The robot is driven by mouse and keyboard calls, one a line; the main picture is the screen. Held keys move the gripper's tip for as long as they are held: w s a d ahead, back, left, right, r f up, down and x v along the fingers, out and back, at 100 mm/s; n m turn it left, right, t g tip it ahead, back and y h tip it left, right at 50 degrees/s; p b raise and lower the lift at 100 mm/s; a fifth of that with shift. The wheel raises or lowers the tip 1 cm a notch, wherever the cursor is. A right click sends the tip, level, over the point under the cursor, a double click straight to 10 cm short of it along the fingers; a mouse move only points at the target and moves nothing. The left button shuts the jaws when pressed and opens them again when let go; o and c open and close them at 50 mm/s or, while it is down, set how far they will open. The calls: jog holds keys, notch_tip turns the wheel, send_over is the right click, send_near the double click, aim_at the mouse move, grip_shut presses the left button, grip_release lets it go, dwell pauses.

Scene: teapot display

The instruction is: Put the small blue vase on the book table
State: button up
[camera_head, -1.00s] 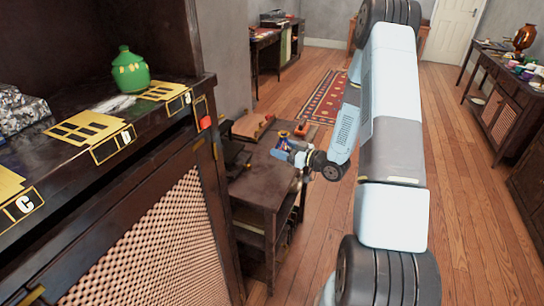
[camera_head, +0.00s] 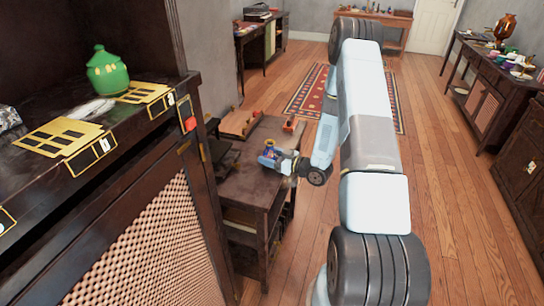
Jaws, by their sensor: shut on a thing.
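My gripper (camera_head: 271,157) is at the end of my arm, over the small dark wooden table (camera_head: 245,190) in the middle of the view. It is shut on the small blue vase (camera_head: 268,152), which shows as a small blue and yellow shape between the fingers. The vase is small in the picture, and I cannot tell whether its base touches the table top. The fingers are partly hidden by the gripper body.
A dark cabinet (camera_head: 140,240) with a lattice door stands close at left, bearing a green lidded pot (camera_head: 107,74). Small items, one an orange-red block (camera_head: 289,125), lie at the table's back. Wooden floor (camera_head: 455,200) is clear at right. A sideboard (camera_head: 490,95) stands further right.

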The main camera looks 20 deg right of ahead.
jog(key=shift+f, duration=0.1)
jog(key=o, duration=1.2)
jog(key=shift+c, duration=0.2)
